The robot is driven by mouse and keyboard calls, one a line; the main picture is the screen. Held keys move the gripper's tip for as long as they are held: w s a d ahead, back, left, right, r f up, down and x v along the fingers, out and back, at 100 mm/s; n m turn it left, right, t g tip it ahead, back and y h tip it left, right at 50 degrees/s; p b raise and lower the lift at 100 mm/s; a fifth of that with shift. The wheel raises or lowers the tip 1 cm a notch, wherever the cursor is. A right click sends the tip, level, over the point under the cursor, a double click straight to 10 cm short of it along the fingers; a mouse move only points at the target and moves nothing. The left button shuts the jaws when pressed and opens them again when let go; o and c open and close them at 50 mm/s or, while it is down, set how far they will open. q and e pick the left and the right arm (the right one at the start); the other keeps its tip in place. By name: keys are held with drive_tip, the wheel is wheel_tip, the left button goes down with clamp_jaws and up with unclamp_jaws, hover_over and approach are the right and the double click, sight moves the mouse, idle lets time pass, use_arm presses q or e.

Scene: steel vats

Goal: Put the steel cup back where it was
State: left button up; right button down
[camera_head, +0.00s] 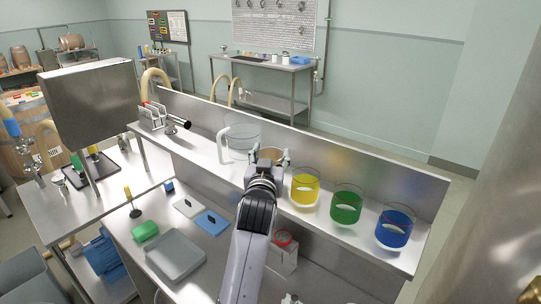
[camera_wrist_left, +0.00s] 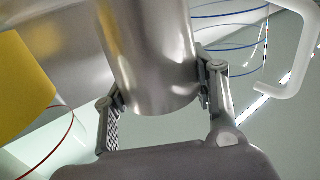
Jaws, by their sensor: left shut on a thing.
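The steel cup (camera_head: 271,153) is at the upper shelf (camera_head: 206,153), between a clear pitcher (camera_head: 240,139) and a yellow glass (camera_head: 305,187). My left gripper (camera_head: 268,162) is shut on the cup and hides most of it in the head view. In the left wrist view the cup (camera_wrist_left: 153,55) is a smooth metal cylinder between the two fingers (camera_wrist_left: 160,95), one on each side. I cannot tell whether its base touches the shelf. My right gripper is not clearly in view.
A green glass (camera_head: 346,204) and a blue glass (camera_head: 394,227) stand farther right on the shelf. The pitcher's white handle (camera_wrist_left: 292,50) is close to the cup. A metal rack (camera_head: 153,116) stands at the shelf's left end. A grey tray (camera_head: 175,257) lies on the lower counter.

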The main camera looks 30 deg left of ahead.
use_arm(q)
drive_tip(key=shift+f, duration=0.15)
drive_tip(key=o, duration=1)
drive_tip(key=b+v, duration=0.2)
drive_tip(key=v, duration=0.4)
drive_tip(key=shift+s+d, duration=0.15)
drive_tip(key=shift+s, duration=0.05)
drive_tip(key=shift+s+d+b, duration=0.2)
drive_tip(key=shift+s+b, duration=0.1)
drive_tip(key=shift+s, duration=0.15)
